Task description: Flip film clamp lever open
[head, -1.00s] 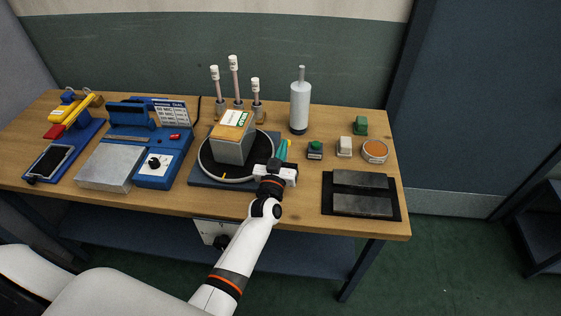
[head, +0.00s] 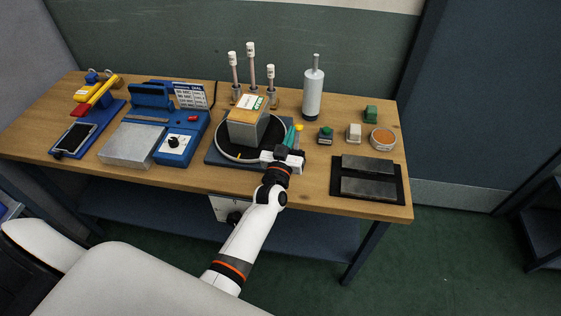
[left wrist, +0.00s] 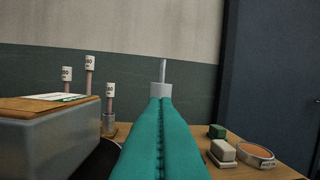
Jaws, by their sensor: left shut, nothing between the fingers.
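My left gripper (head: 290,136) is at the right edge of the round black disc, far right of the yellow lever. Its teal fingers (left wrist: 160,118) are pressed together and empty in the left wrist view. The right gripper is out of view.
A metal block (head: 248,128) stands on the disc, just left of my gripper. A blue dial unit (head: 181,140), several upright white-capped rods (head: 250,65) and a grey cylinder (head: 313,95) stand around. Dark slabs (head: 368,187) lie right. Bare wood lies between gripper and slabs.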

